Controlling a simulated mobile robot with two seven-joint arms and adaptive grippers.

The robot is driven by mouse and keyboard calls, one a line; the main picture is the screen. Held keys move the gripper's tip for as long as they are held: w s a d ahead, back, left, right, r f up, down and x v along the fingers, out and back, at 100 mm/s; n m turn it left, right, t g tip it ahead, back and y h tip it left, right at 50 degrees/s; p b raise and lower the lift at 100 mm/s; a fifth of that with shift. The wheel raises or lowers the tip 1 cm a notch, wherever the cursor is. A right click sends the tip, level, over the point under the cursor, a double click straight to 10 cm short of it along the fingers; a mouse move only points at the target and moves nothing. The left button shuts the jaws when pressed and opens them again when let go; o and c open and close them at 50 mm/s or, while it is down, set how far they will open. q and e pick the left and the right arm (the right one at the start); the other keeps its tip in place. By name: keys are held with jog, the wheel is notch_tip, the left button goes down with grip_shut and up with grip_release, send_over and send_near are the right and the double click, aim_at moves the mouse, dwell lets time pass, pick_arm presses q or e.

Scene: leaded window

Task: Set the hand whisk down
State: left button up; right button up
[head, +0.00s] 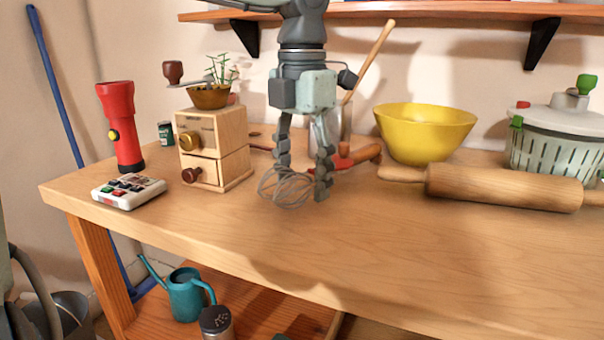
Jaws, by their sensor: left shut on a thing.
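The hand whisk's grey wire loops (285,189) show in the middle of the head view, low over the wooden table (300,235). I cannot tell whether the wires touch the tabletop. My left gripper (303,172) points down from above and is shut on the whisk, with its fingers at the right end of the loops. The fingers hide much of the whisk's grip. A red-orange handle shape (359,157) shows just right of the fingers; I cannot tell whether it belongs to the whisk. My right gripper is not in view.
Left of the whisk stand a wooden coffee grinder (215,150), a red flashlight (119,125) and a white keypad (129,191). Right of it are a rolling pin (505,187), a yellow bowl (425,132) and a salad spinner (556,145). The table's front middle is clear.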

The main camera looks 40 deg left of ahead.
pick_arm(q)
jog(key=shift+f, duration=0.2)
jog(key=o, duration=1.4)
jog(key=shift+c, duration=0.2)
jog(key=shift+r, duration=0.1)
